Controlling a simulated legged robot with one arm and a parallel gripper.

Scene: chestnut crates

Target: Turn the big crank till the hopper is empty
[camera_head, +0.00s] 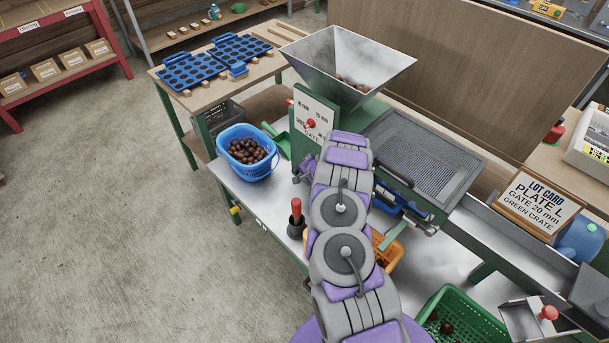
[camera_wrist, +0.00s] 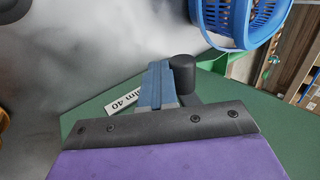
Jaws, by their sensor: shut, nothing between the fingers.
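The hopper (camera_head: 350,58) is a grey metal funnel on the green machine in the head view, with some brown chestnuts (camera_head: 352,84) low inside it. My gripper (camera_wrist: 158,66) shows in the wrist view with its blue-grey fingers together and nothing between them. A dark cylinder (camera_wrist: 184,74) stands right beside the fingers; I cannot tell if they touch or if it belongs to the big crank. In the head view my arm covers the middle of the machine and hides much of the gripper. I cannot clearly make out the big crank.
A blue basket (camera_head: 221,144) of chestnuts stands left of the machine. A red-topped handle (camera_head: 296,212) rises at the bench front. An orange crate (camera_head: 392,262) is partly behind my arm. A green crate (camera_head: 492,326) and a lot card (camera_head: 538,204) are at the right. The floor at left is clear.

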